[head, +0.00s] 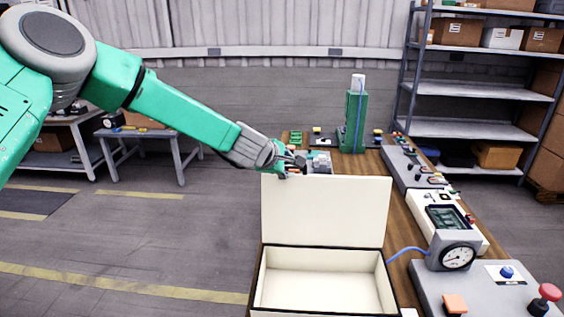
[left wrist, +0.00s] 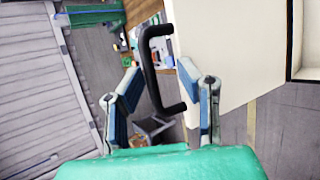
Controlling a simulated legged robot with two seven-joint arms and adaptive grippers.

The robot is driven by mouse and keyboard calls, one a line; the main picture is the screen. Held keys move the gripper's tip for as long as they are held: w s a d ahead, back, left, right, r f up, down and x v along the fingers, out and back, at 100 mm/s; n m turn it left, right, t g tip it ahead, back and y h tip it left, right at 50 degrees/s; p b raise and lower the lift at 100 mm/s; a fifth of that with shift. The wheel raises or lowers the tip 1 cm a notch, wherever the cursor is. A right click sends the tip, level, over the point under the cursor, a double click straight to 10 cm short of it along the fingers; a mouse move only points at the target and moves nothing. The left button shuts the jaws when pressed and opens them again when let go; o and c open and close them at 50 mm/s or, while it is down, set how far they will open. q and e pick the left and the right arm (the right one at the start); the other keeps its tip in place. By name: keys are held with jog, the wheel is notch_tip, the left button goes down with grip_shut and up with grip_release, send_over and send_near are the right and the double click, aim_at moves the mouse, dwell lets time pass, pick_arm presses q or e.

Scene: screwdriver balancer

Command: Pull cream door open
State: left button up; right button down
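The cream door (head: 325,212) is a flat panel standing upright along the back edge of a cream open-topped box (head: 325,290). In the left wrist view, the cream door (left wrist: 215,45) fills the upper middle, with a black C-shaped handle (left wrist: 147,60) on it. My left gripper (head: 280,160) is at the door's top left edge in the head view, partly hidden behind it. In the left wrist view, the left gripper (left wrist: 158,82) has its fingers spread, one each side of the handle's lower end. Contact with the handle cannot be told. My right gripper is not in view.
A wooden table (head: 395,205) carries the box. A pressure gauge (head: 457,256) and a panel with a red button (head: 546,292) stand right of it. A green press-like device (head: 354,115) stands behind. Open floor lies to the left.

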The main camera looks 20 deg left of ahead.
pick_arm(q)
jog(key=v, duration=1.1)
jog(key=shift+s+r, duration=0.3)
jog(key=shift+a, duration=0.15)
